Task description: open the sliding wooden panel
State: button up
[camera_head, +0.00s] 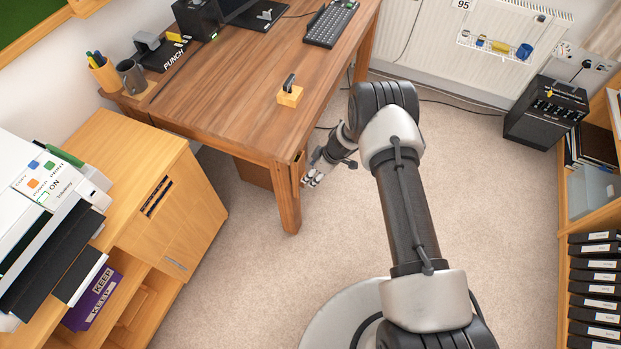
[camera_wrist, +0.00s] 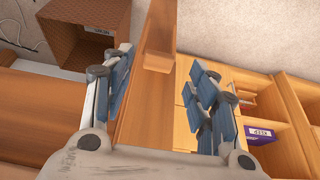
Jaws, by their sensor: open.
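The sliding wooden panel (camera_head: 180,232) is on the front of the light wooden cabinet (camera_head: 125,150) at the left. A dark slot (camera_head: 157,197) shows at its upper part. My gripper (camera_head: 314,180) is beside the desk's front leg (camera_head: 287,200), well to the right of the panel and apart from it. In the wrist view my gripper (camera_wrist: 158,95) has its blue-padded fingers spread, with a wooden upright (camera_wrist: 158,45) showing between them. I cannot tell whether the fingers touch it. The cabinet shows beyond the right finger, partly hidden.
The desk (camera_head: 225,90) holds a keyboard (camera_head: 331,24) and a small wooden block (camera_head: 290,96). A purple box (camera_head: 93,297) lies in the cabinet's open lower shelf. The carpet (camera_head: 245,270) between desk and cabinet is clear. A brown bin (camera_wrist: 85,30) stands under the desk.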

jog(key=shift+b+x, duration=0.45)
jog(key=shift+x, duration=1.35)
jog(key=shift+c, duration=0.5)
grip_shut()
